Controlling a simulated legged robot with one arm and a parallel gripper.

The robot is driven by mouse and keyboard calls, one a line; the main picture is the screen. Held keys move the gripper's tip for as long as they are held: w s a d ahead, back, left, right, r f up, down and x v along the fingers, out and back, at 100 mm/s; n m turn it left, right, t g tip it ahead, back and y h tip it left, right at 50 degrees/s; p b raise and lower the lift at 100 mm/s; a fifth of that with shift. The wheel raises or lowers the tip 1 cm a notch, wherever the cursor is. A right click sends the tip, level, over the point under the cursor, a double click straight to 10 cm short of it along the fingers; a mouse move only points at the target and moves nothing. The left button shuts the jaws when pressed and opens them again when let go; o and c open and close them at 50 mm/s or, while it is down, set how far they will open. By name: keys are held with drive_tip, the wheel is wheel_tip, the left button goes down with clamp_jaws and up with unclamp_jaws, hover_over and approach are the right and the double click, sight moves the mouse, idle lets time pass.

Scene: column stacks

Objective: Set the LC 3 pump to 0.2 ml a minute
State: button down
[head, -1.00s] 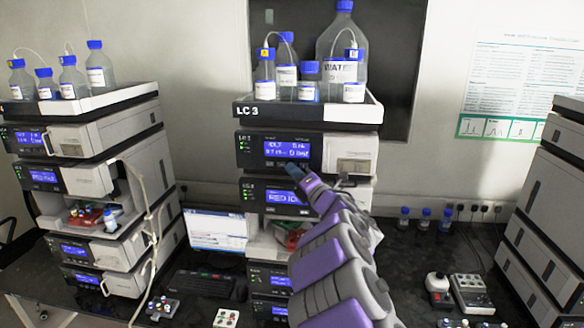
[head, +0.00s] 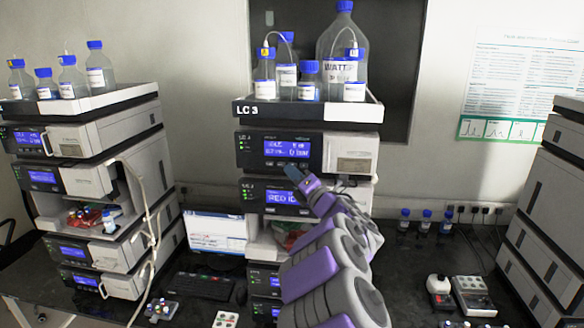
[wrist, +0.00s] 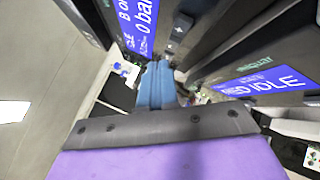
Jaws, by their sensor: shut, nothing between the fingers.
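The LC 3 stack stands in the middle of the head view, its label (head: 254,110) on the top tray. Its upper module, the pump (head: 287,149), has a lit blue display with two small, blurred lines of text. The same display shows in the wrist view (wrist: 138,24), turned on its side, with "0 bar" partly legible and small dark keys (wrist: 178,30) beside it. My gripper (head: 291,171) is shut and empty, its blue fingertips just below the pump's display. In the wrist view the fingers (wrist: 158,84) point toward the gap near the keys; contact cannot be told.
A second module (head: 283,197) with a blue display sits right below the pump; its display reads IDLE in the wrist view (wrist: 262,86). Bottles (head: 309,80) stand on the top tray. Other stacks stand left (head: 85,175) and right (head: 550,215). A monitor (head: 215,232) is behind.

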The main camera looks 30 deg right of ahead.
drive_tip(key=s+a+b, duration=0.1)
drive_tip(key=s, duration=0.1)
drive_tip(key=s+a+b, duration=0.1)
drive_tip(key=s+a, duration=0.1)
drive_tip(key=shift+s+b, duration=0.1)
drive_tip(key=shift+b, duration=0.25)
drive_tip(key=shift+d, duration=0.2)
idle(0.6)
